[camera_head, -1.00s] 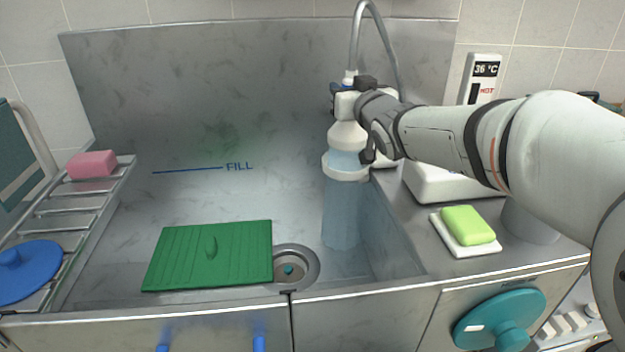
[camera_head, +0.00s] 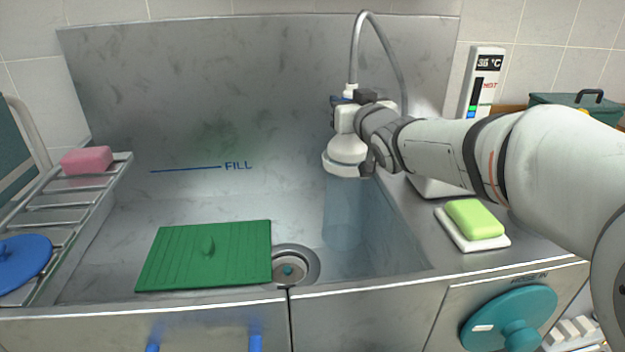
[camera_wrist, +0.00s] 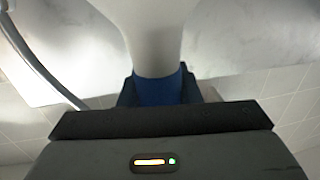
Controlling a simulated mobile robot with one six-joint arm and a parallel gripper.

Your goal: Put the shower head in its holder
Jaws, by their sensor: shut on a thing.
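The shower head (camera_head: 345,160) is white, with a wide round face pointing down and a grey hose (camera_head: 385,45) arching up from its top. It hangs upright above the right part of the steel basin. My gripper (camera_head: 345,100) is shut on its neck; the wrist view shows the blue grip band (camera_wrist: 157,88) between the dark fingers and the white body beyond. A faint bluish translucent column (camera_head: 343,215) shows below the face. I cannot make out the holder; a white block (camera_head: 432,187) is mostly hidden behind my arm.
A green ribbed mat (camera_head: 205,255) lies beside the drain (camera_head: 290,270). Green soap on a white dish (camera_head: 465,240) sits on the right ledge, a temperature panel (camera_head: 483,80) behind it. A rack (camera_head: 65,205) holds pink soap (camera_head: 87,160) and a blue lid (camera_head: 22,262). A teal knob (camera_head: 510,318) is at front right.

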